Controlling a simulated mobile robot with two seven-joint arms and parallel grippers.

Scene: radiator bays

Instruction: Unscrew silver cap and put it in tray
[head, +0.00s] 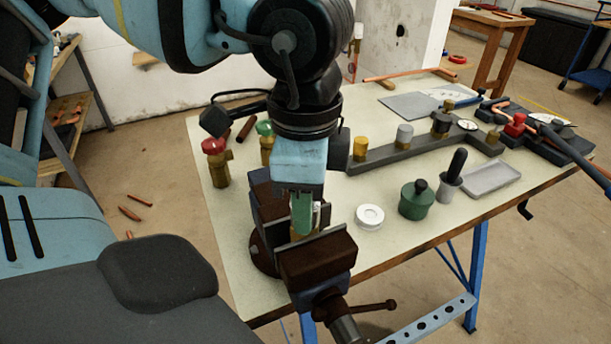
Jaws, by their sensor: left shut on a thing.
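My left gripper (304,222) comes down from above into the bench vise (318,258), and its green-tipped fingers are shut. A sliver of a pale silver piece (317,209) shows beside the fingers. It looks like the silver cap, mostly hidden by them. A bit of brass (298,236) shows below the fingertips, between the vise jaws. I cannot tell whether the cap is still on its thread. The shallow grey tray (490,179) lies at the right of the bench and looks empty. My right gripper is not in view.
A white disc (369,216), a green lidded pot (416,200) and a black-handled brush in a grey cup (451,184) stand between vise and tray. Red-topped (216,163) and green-topped valves stand left. A grey bar (418,149) with several fittings lies behind.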

